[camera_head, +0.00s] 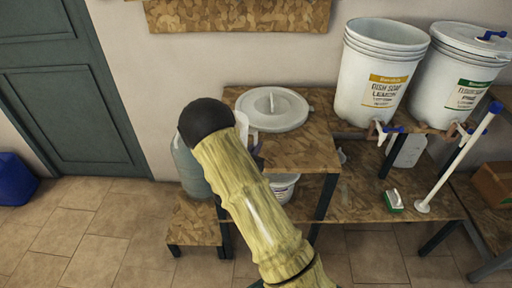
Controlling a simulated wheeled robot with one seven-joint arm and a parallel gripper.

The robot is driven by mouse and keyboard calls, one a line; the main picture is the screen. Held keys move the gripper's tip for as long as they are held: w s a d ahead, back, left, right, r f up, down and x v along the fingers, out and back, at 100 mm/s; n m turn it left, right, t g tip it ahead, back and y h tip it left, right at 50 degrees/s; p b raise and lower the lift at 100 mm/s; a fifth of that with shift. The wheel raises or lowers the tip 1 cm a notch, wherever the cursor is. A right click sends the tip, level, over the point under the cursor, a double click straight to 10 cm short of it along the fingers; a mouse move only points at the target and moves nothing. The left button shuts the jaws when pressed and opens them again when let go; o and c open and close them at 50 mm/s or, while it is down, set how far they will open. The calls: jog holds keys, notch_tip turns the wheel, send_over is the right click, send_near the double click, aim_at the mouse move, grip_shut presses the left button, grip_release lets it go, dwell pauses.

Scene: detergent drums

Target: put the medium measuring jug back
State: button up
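A pale, clear-walled vessel (242,125) shows just right of the dark rounded end of my arm. It could be a measuring jug, but its size cannot be told. Something bluish, perhaps its handle or part of my gripper, shows beside it. My arm, pale yellow, rises from the bottom middle and covers much of this spot. My gripper cannot be made out, so I cannot tell whether it touches or holds the vessel.
Two white drums, dish soap (372,75) and another (460,75), stand on a wooden shelf (300,155) with taps at the front. A round lid (272,108) lies left of them. A bluish container (187,168) stands behind my arm.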

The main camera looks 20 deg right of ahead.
jog(key=o, duration=0.4)
jog(key=shift+o, duration=0.2)
jog(key=shift+r, duration=0.2)
jog(key=v, duration=1.2)
jog(key=shift+b, duration=0.4)
